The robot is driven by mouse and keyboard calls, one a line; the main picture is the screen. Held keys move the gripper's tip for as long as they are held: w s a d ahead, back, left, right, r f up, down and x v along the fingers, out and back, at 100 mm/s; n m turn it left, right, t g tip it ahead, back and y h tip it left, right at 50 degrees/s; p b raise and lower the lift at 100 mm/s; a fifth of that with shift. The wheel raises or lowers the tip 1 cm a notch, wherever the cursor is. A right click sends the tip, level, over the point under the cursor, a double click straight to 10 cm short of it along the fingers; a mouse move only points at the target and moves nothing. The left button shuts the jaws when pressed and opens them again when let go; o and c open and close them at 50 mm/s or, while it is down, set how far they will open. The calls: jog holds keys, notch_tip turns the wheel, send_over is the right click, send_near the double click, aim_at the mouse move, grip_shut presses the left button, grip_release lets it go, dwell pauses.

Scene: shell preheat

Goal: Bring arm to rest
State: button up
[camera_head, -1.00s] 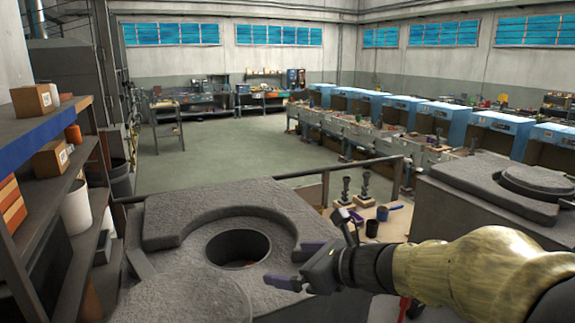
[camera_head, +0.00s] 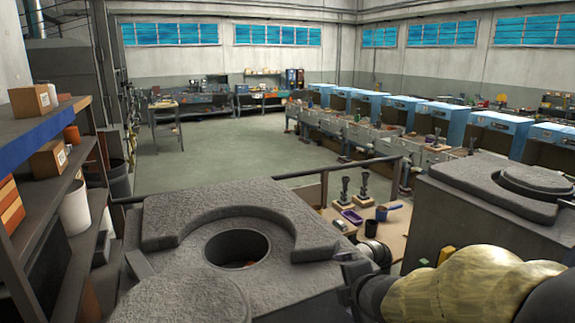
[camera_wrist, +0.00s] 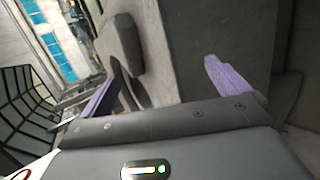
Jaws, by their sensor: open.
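My gripper (camera_wrist: 163,88) shows in the wrist view with its two purple fingers spread wide apart and nothing between them. In the head view only part of my gripper (camera_head: 347,275) shows, at the lower right, in front of my yellow-sleeved arm. It is beside the right edge of the grey furnace block (camera_head: 180,218), and I cannot tell whether it touches. The block has a round open hole (camera_head: 237,247). A round grey lid (camera_head: 185,297) lies at its front left.
A shelf (camera_head: 45,135) with boxes and pots stands close on the left. A wooden table (camera_head: 395,230) with a purple tray (camera_head: 352,216) and a blue-handled cup (camera_head: 382,212) is behind my arm. A second grey block (camera_head: 440,215) stands right.

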jog(key=s+d+f+m+g+h, duration=0.1)
jog(key=s+f+m+g, duration=0.3)
jog(key=s+m, duration=0.3)
jog(key=s+d+f+m+g+h, duration=0.1)
jog(key=s+f+m+g, duration=0.3)
jog(key=m, duration=1)
jog(key=s+f, duration=0.3)
jog(key=shift+s+d+f, duration=0.2)
jog(key=shift+s+d, duration=0.1)
jog(key=shift+s, duration=0.05)
jog(key=shift+w+a, duration=0.1)
jog(key=shift+a, duration=0.05)
